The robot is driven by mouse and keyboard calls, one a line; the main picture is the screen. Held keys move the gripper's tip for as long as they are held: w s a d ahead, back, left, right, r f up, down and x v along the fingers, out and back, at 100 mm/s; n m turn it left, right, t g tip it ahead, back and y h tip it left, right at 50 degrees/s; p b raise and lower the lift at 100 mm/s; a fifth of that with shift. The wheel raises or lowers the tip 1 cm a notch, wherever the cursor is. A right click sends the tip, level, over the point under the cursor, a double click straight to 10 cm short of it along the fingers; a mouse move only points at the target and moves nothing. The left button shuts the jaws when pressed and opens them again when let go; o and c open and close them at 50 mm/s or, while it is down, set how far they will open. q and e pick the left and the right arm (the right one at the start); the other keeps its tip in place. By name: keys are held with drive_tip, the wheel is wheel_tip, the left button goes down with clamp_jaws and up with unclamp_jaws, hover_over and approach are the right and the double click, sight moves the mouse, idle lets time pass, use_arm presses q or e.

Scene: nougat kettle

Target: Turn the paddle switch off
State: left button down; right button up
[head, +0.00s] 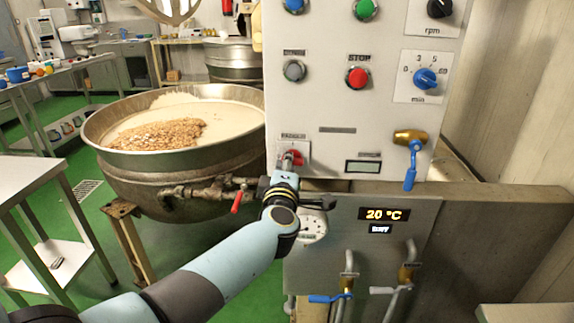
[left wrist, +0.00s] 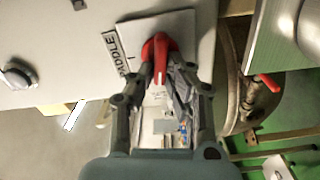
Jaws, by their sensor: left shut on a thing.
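The paddle switch is a red rotary knob (head: 294,157) on a pale plate low on the left of the control panel (head: 340,110). In the left wrist view, the red knob (left wrist: 160,52) sits on its plate beside a label reading PADDLE. My left gripper (left wrist: 160,78) is shut on the knob, with a finger on each side of it. In the head view, my left gripper (head: 288,165) reaches up to the panel from below and partly hides the knob. My right gripper is not in view.
A large kettle (head: 105,155) holding pale mass and nuts stands left of the panel. The panel carries a red STOP button (head: 357,77), a blue timer knob (head: 425,78) and a blue-handled valve (head: 411,165). A red-handled valve (head: 236,202) is close beside my left wrist.

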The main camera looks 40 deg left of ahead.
use_arm(q)
drive_tip(key=shift+f+n, duration=0.2)
drive_tip(key=shift+n, duration=0.9)
drive_tip(key=shift+b, duration=0.3)
drive_tip(key=c, duration=1.3)
unclamp_jaws()
drive_tip(key=shift+c, duration=0.2)
drive_tip(key=shift+s, duration=0.1)
drive_tip(key=v, duration=1.2)
drive_tip(key=shift+a, duration=0.1)
